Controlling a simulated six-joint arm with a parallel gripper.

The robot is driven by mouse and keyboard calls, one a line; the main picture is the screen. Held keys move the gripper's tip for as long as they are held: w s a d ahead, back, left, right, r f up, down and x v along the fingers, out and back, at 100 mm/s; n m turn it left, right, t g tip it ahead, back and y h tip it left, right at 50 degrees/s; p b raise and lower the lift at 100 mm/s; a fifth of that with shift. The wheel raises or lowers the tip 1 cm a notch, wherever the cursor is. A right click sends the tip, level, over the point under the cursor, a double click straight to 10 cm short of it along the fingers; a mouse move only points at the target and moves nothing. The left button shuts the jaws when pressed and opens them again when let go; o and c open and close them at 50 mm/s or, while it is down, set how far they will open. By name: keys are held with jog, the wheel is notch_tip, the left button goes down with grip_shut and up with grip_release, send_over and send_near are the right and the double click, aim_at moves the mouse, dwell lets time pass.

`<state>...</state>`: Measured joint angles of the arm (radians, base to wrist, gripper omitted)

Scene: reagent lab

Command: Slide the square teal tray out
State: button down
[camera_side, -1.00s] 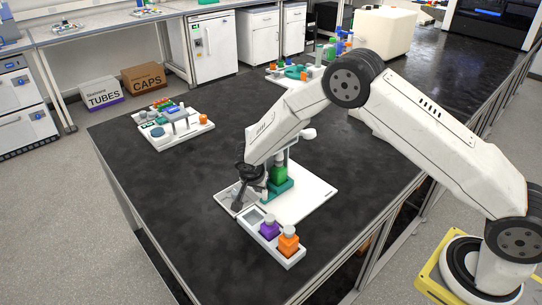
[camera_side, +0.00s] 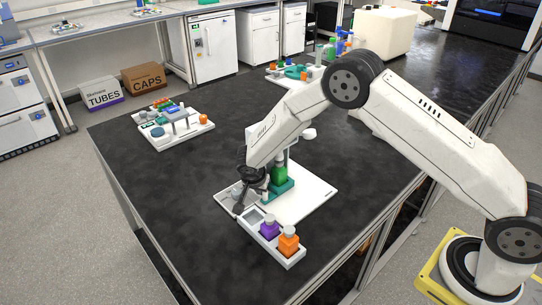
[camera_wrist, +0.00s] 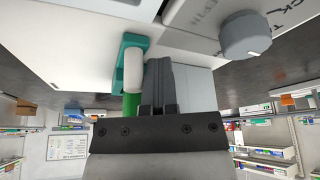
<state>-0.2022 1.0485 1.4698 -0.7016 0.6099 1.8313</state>
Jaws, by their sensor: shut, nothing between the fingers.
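The square teal tray (camera_side: 283,188) sits low on a white station base, with a green bottle (camera_side: 280,175) standing on it. In the wrist view a teal bracket-like edge (camera_wrist: 142,42) shows at the top, beside a white cylinder (camera_wrist: 133,70) and a green part (camera_wrist: 131,105). My gripper (camera_side: 240,208) is shut and empty, pointing down over the white base to the left of the tray. Its fingers (camera_wrist: 160,72) are together next to the white cylinder in the wrist view. I cannot tell whether they touch the tray.
A grey knob (camera_wrist: 245,38) is on the station. Another loaded tray (camera_side: 190,136) lies at left. The dark bench is clear between.

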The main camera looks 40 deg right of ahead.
aim_at(269, 199)
jog(key=shift+s+d, duration=0.15)
jog(key=shift+s, duration=4.65)
jog(key=shift+w, duration=0.1)
jog(key=shift+w, duration=0.35)
